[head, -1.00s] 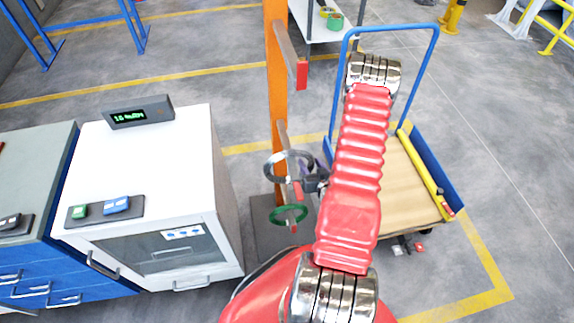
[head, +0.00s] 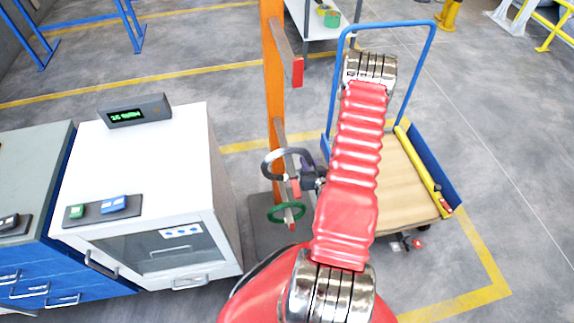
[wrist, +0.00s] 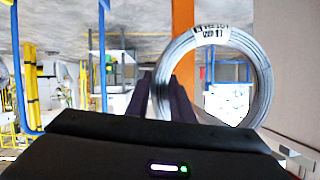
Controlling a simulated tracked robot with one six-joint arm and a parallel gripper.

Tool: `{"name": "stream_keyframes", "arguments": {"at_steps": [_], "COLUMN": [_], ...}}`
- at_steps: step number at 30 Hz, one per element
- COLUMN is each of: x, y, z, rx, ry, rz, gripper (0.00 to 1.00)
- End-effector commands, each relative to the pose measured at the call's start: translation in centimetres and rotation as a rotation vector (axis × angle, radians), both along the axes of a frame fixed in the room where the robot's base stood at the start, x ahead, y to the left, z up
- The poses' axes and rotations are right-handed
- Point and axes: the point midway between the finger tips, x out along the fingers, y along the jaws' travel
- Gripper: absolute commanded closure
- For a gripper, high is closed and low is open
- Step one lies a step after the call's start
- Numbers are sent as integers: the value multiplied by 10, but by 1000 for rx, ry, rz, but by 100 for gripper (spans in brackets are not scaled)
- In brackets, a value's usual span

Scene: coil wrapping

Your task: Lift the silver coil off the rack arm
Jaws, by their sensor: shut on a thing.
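The silver coil (head: 267,166) hangs around the middle rack arm (head: 280,134), whose red end (head: 295,189) shows in front of it. My gripper (head: 308,174) is shut on the right side of the coil in the head view. In the wrist view the coil (wrist: 263,85) stands upright as a ring with a white label at its top. The dark fingers (wrist: 165,103) are at its left side. Whether the coil touches the rack arm is hard to tell.
A green coil (head: 272,215) hangs on a lower rack arm. An empty upper arm (head: 289,55) juts from the orange post (head: 273,100). A blue-handled cart (head: 395,195) stands to the right. A white cabinet (head: 150,170) with a display is at the left.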

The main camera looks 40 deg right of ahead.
Motion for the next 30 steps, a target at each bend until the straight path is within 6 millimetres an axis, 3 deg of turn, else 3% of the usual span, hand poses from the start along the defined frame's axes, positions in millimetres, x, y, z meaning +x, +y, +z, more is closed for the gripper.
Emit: {"name": "stream_keyframes", "arguments": {"at_steps": [5, 30], "x": [-1, 0], "y": [-1, -1], "z": [0, 6], "rx": [0, -1], "ry": [-1, -4], "rz": [-2, -2], "gripper": [100, 100]}}
